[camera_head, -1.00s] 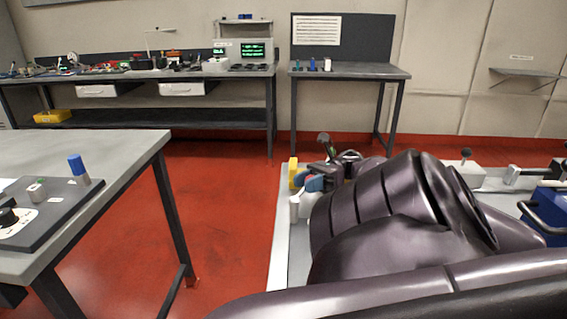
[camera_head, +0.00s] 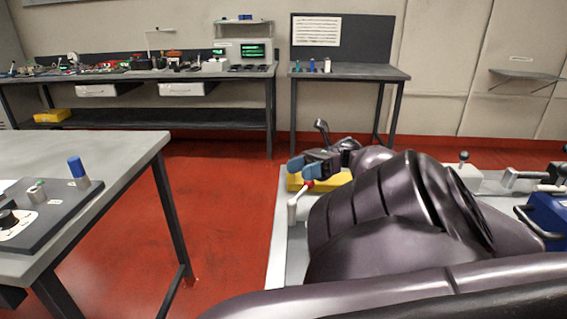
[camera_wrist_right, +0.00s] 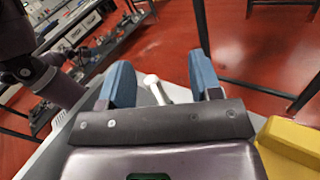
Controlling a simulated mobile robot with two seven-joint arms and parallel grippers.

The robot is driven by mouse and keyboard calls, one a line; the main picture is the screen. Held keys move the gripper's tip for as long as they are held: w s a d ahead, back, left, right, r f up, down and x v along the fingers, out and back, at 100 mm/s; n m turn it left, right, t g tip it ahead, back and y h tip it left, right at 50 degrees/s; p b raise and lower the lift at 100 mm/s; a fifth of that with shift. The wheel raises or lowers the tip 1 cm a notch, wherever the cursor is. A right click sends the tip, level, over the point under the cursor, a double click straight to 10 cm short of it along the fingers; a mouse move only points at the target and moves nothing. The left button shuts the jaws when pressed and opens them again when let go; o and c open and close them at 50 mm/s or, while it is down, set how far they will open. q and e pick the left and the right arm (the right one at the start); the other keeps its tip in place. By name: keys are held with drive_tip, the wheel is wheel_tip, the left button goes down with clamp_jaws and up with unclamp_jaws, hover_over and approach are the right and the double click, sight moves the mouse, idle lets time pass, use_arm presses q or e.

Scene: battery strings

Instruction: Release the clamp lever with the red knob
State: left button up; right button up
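The clamp lever (camera_head: 300,199) is a short white bar on the near left edge of the bench at right, slanting up to the right. Its red knob (camera_head: 309,184) sits at the top end. My right gripper (camera_head: 303,166) has blue fingertips just above and behind the knob in the head view. In the right wrist view my right gripper (camera_wrist_right: 161,85) has its two blue fingers wide apart. A white rod-like part (camera_wrist_right: 154,85) shows in the gap between them, touching neither finger visibly. The red knob cannot be made out there. My left gripper is not in view.
A yellow block (camera_head: 330,180) lies on the bench right behind the lever; it also shows in the right wrist view (camera_wrist_right: 290,143). A black-knobbed lever (camera_head: 463,160) and a blue box (camera_head: 548,212) are farther right. A grey table (camera_head: 100,150) stands left, with open red floor between.

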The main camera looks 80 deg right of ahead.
wheel_tip(320, 180, up, 16)
drive_tip(key=p, duration=0.2)
drive_tip(key=shift+f, duration=0.25)
drive_tip(key=shift+w, duration=0.1)
idle(0.3)
